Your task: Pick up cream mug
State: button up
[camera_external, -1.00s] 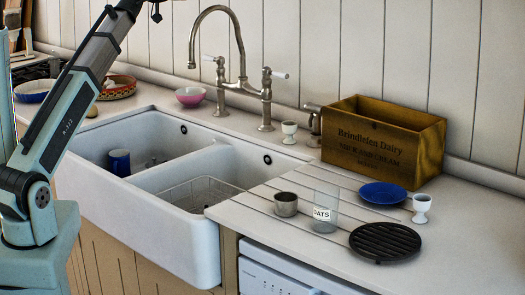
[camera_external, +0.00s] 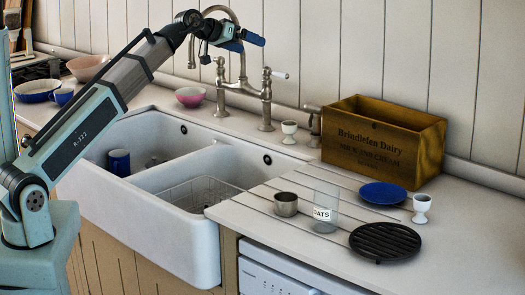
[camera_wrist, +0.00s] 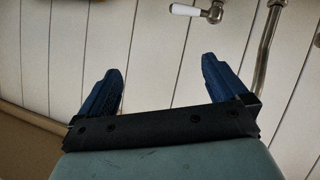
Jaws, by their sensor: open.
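I do not see a mug that is clearly cream in either view. My gripper (camera_external: 244,42) is high in the external view, its blue fingers pointing right, in front of the top of the tap. In the wrist view, my gripper (camera_wrist: 161,68) has its two blue fingers spread wide with only the white panelled wall between them. Two small white egg cups stand on the counter, one (camera_external: 289,132) behind the sink and one (camera_external: 421,208) at the right. A dark blue mug (camera_external: 119,162) is in the left basin.
The curved tap (camera_external: 240,62) rises close to my gripper. A wooden crate (camera_external: 425,150), blue plate (camera_external: 383,193), black trivet (camera_external: 385,241), metal cup (camera_external: 285,204) and oats glass (camera_external: 326,212) stand right of the sink. Bowls, including a pink one (camera_external: 190,97), stand at the back left.

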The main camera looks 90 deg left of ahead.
jog(key=s+d+f+n+g+h, duration=0.35)
jog(key=d+f+g, duration=0.25)
jog(key=d+f, duration=0.7)
jog(key=s+d+f+n+g+h, duration=0.25)
jog(key=d+f+n+g, duration=0.25)
jog(key=d+f, duration=0.9)
jog(key=a+f, duration=0.4)
jog(key=f, duration=0.8)
jog(key=shift+a, duration=0.2)
jog(key=shift+w, duration=0.1)
jog(key=shift+f, duration=2.55)
jog(key=shift+w, duration=0.1)
jog(key=shift+c, duration=0.2)
jog(key=c, duration=1)
jog(key=shift+r, duration=0.1)
